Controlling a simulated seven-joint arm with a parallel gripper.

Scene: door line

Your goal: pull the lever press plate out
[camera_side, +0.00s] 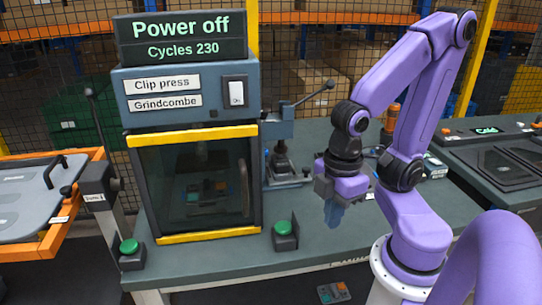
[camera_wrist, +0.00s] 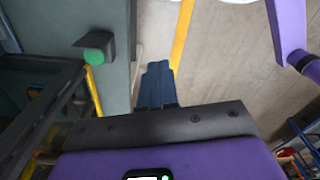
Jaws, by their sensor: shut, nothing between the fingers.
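The lever press (camera_side: 282,150) stands on the green bench, between the clip press and my arm. Its lever handle (camera_side: 318,96) points up and to the right. A grey plate (camera_side: 284,179) lies at its base; the small parts there are hard to make out. My gripper (camera_side: 333,213) is to the right of and in front of the lever press, apart from it, with its blue fingers pointing down. In the wrist view the fingers (camera_wrist: 156,82) are closed together and empty, over the floor beyond the bench edge. The lever press is not clear in that view.
The clip press (camera_side: 195,160), its sign reading "Power off", stands to the left. A green button with a dark guard (camera_side: 285,236) sits at the bench front; it also shows in the wrist view (camera_wrist: 94,56). Another green button (camera_side: 130,248) is at left. A tray (camera_side: 32,196) is far left.

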